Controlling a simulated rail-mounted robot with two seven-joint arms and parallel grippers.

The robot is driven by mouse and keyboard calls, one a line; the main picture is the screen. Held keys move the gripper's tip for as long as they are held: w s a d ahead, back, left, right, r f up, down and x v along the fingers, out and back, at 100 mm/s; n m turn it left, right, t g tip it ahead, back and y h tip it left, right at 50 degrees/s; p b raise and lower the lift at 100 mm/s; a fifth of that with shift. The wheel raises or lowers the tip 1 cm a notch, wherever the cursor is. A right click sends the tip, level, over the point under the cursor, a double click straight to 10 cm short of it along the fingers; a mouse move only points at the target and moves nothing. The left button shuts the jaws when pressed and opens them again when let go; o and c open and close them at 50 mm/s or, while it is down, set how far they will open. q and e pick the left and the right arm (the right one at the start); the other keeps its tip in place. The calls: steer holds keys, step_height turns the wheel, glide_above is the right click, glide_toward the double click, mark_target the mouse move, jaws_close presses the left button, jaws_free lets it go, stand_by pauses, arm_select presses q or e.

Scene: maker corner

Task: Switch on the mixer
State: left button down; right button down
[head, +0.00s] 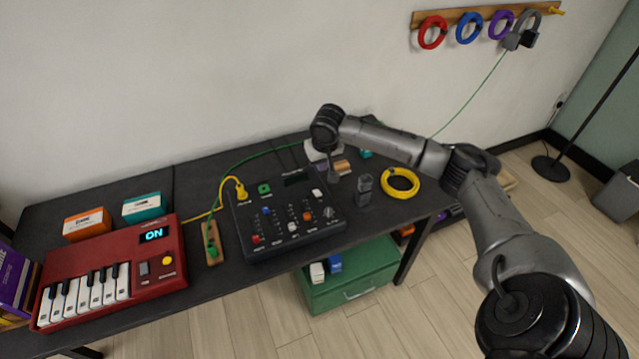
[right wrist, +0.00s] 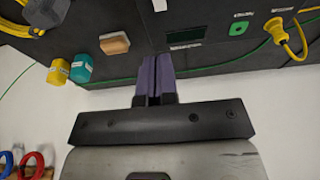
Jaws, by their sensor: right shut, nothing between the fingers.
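The black mixer (head: 283,203) lies on the dark table in the head view, with coloured knobs and sliders. Its display (head: 296,179) is dark and unlit. A white switch (head: 318,194) sits near its right edge. A yellow plug (head: 241,193) is in its upper left. My right gripper (head: 334,181) is shut and empty, by the mixer's upper right corner; contact cannot be told. In the right wrist view its closed purple fingers (right wrist: 155,78) are beside the mixer (right wrist: 212,14), with the dark display (right wrist: 186,36) close by. My left gripper is not in view.
A red keyboard (head: 120,270) with a lit "ON" display stands at left. A yellow cable coil (head: 400,183) and small grey object (head: 363,188) lie right of the mixer. A green cable (head: 262,153) runs behind. A green box (head: 350,277) stands below the table edge.

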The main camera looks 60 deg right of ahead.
mark_target(318, 194)
steer(key=x, duration=0.4)
steer(key=b+x, duration=0.1)
steer(key=x, duration=0.3)
steer(key=b+x, duration=0.1)
steer(key=x, duration=0.3)
steer(key=shift+s+a, duration=0.3)
steer(key=shift+s, duration=0.05)
steer(key=shift+s+f, duration=0.1)
steer(key=shift+f, duration=0.8)
steer(key=shift+a, duration=0.15)
steer(key=shift+s+f, duration=0.15)
steer(key=shift+f, duration=0.05)
steer(key=shift+w+d+r, duration=0.1)
steer(key=shift+w+d, duration=0.1)
